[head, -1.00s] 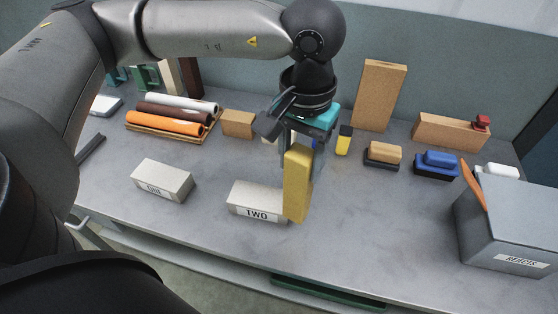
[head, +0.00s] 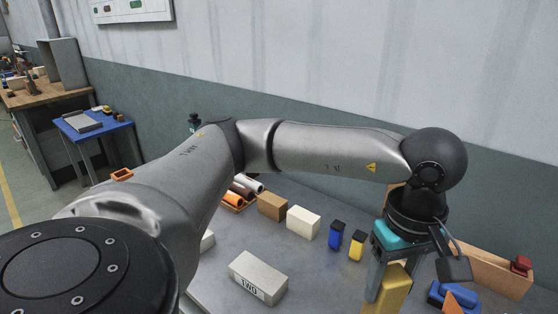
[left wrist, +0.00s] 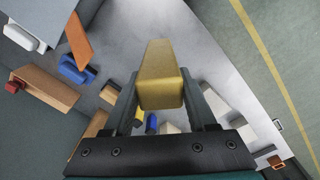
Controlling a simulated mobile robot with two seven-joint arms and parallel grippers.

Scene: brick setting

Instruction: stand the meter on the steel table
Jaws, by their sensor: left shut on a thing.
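A plain mustard-yellow upright block, which I take to be the meter (head: 394,292), is held in my left gripper (head: 391,266). The gripper is shut on it, with one finger on each side. The block's lower end is cut off in the head view, so I cannot tell whether it touches the table. In the left wrist view the yellow meter (left wrist: 160,78) sits between the two dark fingers, above the grey top. The grey steel table (head: 312,272) is below. My right gripper is not in view.
A white block marked TWO (head: 258,277) lies left of the gripper. A blue piece (head: 336,236) and a yellow piece (head: 357,246), both black-topped, stand close by. A tan box (head: 495,274) and blue things (head: 452,295) are at the right. Bare table lies around block TWO.

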